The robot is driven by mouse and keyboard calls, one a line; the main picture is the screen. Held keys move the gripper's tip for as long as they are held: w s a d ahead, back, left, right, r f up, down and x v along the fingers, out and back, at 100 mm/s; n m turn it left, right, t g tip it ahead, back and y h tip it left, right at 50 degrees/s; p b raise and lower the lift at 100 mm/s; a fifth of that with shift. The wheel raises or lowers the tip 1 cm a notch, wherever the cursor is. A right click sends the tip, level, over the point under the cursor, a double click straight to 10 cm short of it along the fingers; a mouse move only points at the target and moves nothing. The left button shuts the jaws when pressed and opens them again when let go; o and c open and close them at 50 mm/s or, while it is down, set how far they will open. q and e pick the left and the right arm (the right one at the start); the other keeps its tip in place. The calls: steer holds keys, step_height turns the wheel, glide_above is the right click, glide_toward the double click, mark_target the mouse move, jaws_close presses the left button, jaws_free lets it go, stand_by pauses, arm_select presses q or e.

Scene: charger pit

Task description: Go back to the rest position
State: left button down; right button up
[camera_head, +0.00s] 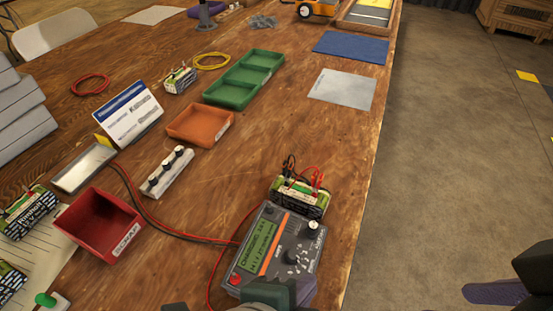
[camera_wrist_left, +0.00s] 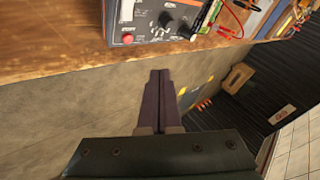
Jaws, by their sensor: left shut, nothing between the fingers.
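The wooden table (camera_head: 300,140) holds a red bin (camera_head: 104,226), an orange tray (camera_head: 200,125), a green tray (camera_head: 245,78), a blue mat (camera_head: 350,47) and several battery packs. A red cable runs left of the charger. The floor (camera_head: 450,150) right of the table is open.

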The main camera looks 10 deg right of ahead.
arm_select(q)
steer(key=s+a+r+n+g+y+p, duration=0.1)
steer(key=s+a+r+n+y+p, duration=0.1)
steer(key=a+r+n, duration=0.5)
steer(key=s+a+r+n+y+p, duration=0.2)
steer(key=s+a+r+n, duration=0.15)
steer(key=a+n, duration=0.4)
steer(key=s+a+r+n+g+y+p, duration=0.15)
steer(key=a+r+n, duration=0.35)
steer(key=a, duration=0.5)
step_height(320, 180, up, 39)
steer(key=p, duration=3.8)
steer(key=shift+s+a, duration=0.25)
steer(key=shift+a, duration=0.1)
steer(key=shift+f+t+y, duration=0.15)
steer(key=shift+t+y, duration=0.1)
